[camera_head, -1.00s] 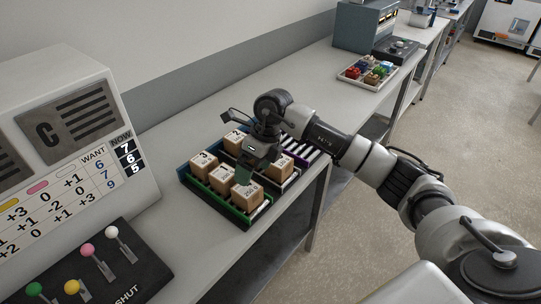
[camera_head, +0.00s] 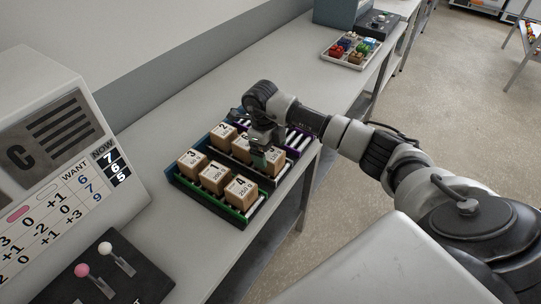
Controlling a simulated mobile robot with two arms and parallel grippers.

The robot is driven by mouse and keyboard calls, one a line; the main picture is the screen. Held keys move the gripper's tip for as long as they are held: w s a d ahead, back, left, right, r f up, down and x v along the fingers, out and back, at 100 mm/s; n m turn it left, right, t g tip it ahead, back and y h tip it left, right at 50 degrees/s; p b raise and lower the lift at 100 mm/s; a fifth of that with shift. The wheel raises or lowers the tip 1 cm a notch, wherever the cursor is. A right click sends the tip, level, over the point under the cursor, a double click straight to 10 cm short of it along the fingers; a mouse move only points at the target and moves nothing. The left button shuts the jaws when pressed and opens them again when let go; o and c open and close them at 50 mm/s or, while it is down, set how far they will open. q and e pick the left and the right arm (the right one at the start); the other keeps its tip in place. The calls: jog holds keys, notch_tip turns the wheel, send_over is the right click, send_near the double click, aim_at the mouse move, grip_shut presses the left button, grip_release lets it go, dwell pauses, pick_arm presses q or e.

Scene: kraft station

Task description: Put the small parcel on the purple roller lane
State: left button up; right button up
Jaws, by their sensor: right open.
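Several brown parcels with printed numbers stand on the roller lanes. Parcels marked 3 (camera_head: 192,164), 1 (camera_head: 213,180) and 4 (camera_head: 240,193) stand along the green roller lane (camera_head: 207,199) in front. Parcel 2 (camera_head: 222,136), a partly hidden one (camera_head: 242,151) and another at the right (camera_head: 274,160) stand in the row behind. I cannot tell which one is the small parcel. The purple roller lane (camera_head: 301,136) is at the back; its visible right end is bare rollers. My right gripper (camera_head: 258,160) is open, pointing down over the back row's right half, holding nothing. My left gripper is out of view.
A panel marked C (camera_head: 55,140) with number rows stands at the left. A dark box with coloured-knob levers (camera_head: 95,277) is in front of it. A tray of small coloured items (camera_head: 350,48) lies farther along the bench (camera_head: 280,70). Bench between is clear.

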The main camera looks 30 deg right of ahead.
jog(key=shift+s+d+f, duration=0.1)
jog(key=shift+s+f, duration=0.1)
jog(key=shift+f, duration=0.8)
jog(key=c, duration=1.1)
jog(key=shift+r, duration=0.1)
jog(key=shift+c, duration=0.2)
